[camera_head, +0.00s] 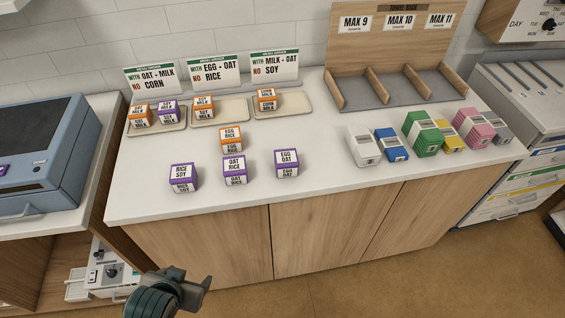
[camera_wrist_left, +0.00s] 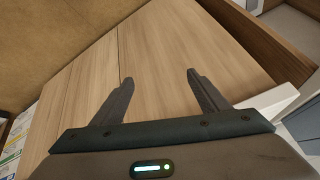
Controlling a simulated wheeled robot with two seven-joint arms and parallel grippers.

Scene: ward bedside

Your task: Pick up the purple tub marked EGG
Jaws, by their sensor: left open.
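The purple tub marked EGG and OAT (camera_head: 287,163) stands on the white counter, at the right end of the front row of purple tubs. My left gripper (camera_head: 205,283) is at the bottom of the head view, in front of the wooden cabinet and well away from the tub. In the left wrist view its two fingers (camera_wrist_left: 158,78) are apart, with nothing between them and wooden panels beyond. No tub shows in that view. My right gripper is not in view.
Purple tubs marked OAT RICE (camera_head: 234,171) and RICE SOY (camera_head: 182,177) stand to the left. An orange EGG RICE tub (camera_head: 231,139) stands behind. Trays with tubs line the back; several coloured boxes (camera_head: 422,135) stand right. Counter between is clear.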

